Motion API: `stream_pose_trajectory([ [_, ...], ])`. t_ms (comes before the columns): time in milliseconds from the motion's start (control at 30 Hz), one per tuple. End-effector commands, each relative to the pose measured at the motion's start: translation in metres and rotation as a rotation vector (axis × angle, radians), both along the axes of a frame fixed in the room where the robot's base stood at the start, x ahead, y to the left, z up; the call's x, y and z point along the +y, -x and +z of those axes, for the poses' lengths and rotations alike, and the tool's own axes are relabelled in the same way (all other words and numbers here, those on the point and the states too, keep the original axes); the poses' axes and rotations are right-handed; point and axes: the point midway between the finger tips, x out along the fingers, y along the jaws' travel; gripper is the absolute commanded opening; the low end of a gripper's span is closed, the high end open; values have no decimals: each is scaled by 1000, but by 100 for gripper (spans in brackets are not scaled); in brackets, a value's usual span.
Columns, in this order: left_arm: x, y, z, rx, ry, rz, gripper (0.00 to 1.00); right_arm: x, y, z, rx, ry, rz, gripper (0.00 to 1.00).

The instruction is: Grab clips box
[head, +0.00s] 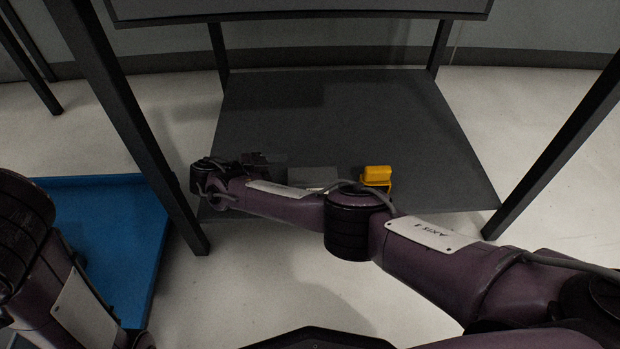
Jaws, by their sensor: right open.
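A small yellow object (377,175) stands near the front edge of the dark lower shelf, just behind my right forearm, which hides its lower part. A dim grey, box-like shape (314,177) lies on the shelf to its left, partly covered by my arm. I cannot tell which of these is the clips box. My right gripper (262,160) is open over the front left of the shelf, left of the grey shape and well left of the yellow object. It is dark and hard to make out. My left arm shows at the lower left; its gripper is out of view.
The dark shelf (330,110) is mostly bare toward the back. Black frame posts (130,120) stand at its sides, and an upper shelf edge (300,13) crosses the top. A blue tray (110,235) lies at the left.

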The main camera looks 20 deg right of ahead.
Motion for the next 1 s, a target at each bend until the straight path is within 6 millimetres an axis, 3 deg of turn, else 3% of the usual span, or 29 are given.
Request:
stream_pose_trajectory([
  [300,0,0,-33,0,0,0,0,-34,-6,-33,2,-1,1,94],
  [433,0,0,-35,0,0,0,0,-48,-8,-34,2,-3,1,94],
  [700,0,0,-34,0,0,-1,0,-51,-8,-33,3,-3,2,94],
  [1000,0,0,-34,0,0,-1,0,-51,-8,-33,2,-3,3,57],
])
